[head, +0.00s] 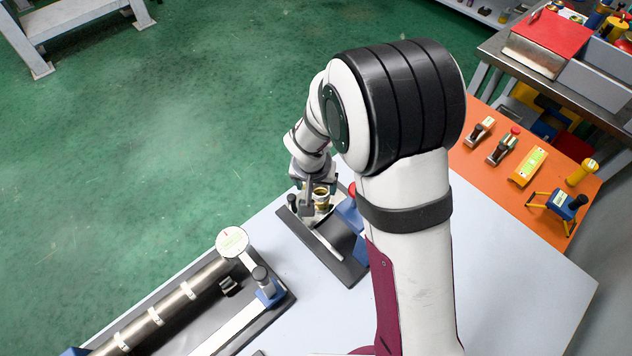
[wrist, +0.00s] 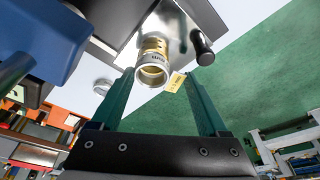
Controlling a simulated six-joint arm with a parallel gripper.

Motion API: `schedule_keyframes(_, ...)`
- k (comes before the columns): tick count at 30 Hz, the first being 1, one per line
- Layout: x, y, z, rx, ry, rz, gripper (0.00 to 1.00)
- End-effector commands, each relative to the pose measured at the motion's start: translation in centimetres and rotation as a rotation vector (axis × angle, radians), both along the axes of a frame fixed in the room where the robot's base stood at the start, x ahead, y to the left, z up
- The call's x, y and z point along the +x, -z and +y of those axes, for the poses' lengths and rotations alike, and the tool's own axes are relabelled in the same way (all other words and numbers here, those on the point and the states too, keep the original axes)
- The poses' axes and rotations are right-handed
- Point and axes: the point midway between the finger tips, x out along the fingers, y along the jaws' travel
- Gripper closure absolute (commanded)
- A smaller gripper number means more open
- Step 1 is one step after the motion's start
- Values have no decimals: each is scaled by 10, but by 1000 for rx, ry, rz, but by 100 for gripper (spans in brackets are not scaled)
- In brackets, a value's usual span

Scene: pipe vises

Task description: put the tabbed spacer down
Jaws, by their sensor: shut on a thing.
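My gripper (head: 316,186) is at the near vise station, low over its base; its two green fingers also show in the wrist view (wrist: 160,75). It is shut on the tabbed spacer (wrist: 153,72), a short ring with a silver rim and a brass-coloured body bearing dark print. A small yellow tag or tab (wrist: 176,82) shows beside the ring. In the head view the brass-coloured ring (head: 321,194) shows at the fingers, partly hidden by them. A shiny metal part (wrist: 172,26) is behind the ring in the wrist view; whether they touch is unclear.
The vise station has a dark base plate (head: 332,258), a blue body (head: 349,214) and a red knob (head: 352,188). A second station holds a long steel pipe (head: 168,308) at lower left. An orange table (head: 487,166) with tools stands to the right.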

Motion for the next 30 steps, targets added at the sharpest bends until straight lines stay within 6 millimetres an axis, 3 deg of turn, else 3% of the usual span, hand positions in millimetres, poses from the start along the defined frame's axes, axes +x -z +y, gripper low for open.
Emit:
schedule_keyframes(8, 0, 8, 0, -1, -1, 1, 76)
schedule_keyframes(9, 0, 9, 0, -1, -1, 1, 21)
schedule_keyframes(13, 0, 9, 0, -1, 0, 0, 0)
schedule_keyframes(22, 0, 1, 0, 1, 1, -2, 0)
schedule_keyframes(26, -6, -26, 1, 1, 0, -5, 0)
schedule_keyframes(30, -16, -65, 3, 2, -1, -6, 0)
